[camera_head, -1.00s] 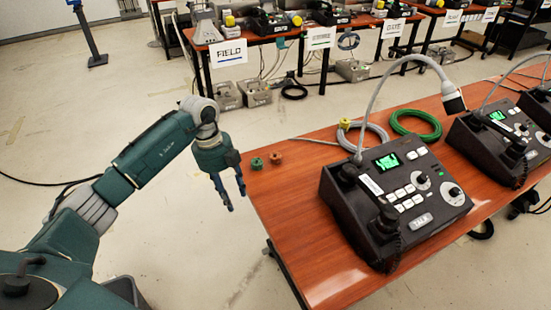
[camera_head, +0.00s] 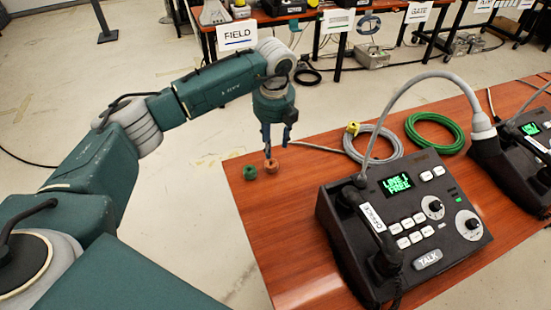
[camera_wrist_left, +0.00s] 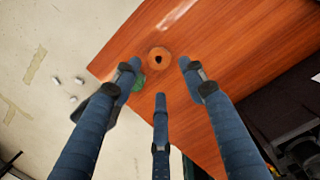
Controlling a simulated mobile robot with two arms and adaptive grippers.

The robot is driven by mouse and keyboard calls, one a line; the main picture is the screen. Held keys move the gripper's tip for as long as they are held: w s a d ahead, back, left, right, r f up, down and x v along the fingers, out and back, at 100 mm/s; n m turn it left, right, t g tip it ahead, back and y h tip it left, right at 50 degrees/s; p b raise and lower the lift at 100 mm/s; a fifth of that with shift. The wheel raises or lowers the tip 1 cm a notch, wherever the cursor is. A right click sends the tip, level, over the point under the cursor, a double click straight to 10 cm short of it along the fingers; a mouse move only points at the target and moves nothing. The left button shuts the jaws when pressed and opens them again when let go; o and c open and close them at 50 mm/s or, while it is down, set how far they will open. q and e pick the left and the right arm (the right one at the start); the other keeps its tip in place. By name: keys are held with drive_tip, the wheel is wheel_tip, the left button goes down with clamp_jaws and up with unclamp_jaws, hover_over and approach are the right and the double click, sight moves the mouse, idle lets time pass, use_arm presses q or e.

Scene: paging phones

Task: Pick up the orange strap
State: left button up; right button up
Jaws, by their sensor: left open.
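The orange strap (camera_head: 271,165) is a small rolled ring on the wooden table near its back left corner. In the left wrist view the orange strap (camera_wrist_left: 159,60) shows from above with a dark hole in its middle, just beyond the fingertips. A green roll (camera_head: 250,172) lies to its left, and in the wrist view the green roll (camera_wrist_left: 138,82) is partly hidden by a finger. My left gripper (camera_head: 275,142) points down over the orange strap, its blue fingers spread. In the wrist view the left gripper (camera_wrist_left: 157,78) is open and empty. My right gripper is not in view.
A black desk phone (camera_head: 400,215) with a gooseneck microphone stands right of the strap on the table (camera_head: 290,220). A grey cable coil (camera_head: 385,150) and a green cable coil (camera_head: 435,133) lie behind it. The table's left end is mostly bare.

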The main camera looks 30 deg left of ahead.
sight(271, 163)
use_arm(q)
drive_tip(key=f, duration=0.3)
drive_tip(key=shift+s+a, duration=0.1)
drive_tip(key=shift+s, duration=0.15)
drive_tip(key=shift+w+f+p, duration=0.1)
drive_tip(key=shift+f+p, duration=0.2)
drive_tip(key=shift+f, duration=0.05)
drive_tip(key=f, duration=0.3)
drive_tip(key=f+p, duration=0.1)
drive_tip(key=shift+w+a+f, duration=0.15)
drive_tip(key=shift+w+a, duration=0.1)
drive_tip(key=shift+w+f, duration=0.1)
drive_tip(key=shift+f, duration=0.15)
drive_tip(key=c, duration=0.6)
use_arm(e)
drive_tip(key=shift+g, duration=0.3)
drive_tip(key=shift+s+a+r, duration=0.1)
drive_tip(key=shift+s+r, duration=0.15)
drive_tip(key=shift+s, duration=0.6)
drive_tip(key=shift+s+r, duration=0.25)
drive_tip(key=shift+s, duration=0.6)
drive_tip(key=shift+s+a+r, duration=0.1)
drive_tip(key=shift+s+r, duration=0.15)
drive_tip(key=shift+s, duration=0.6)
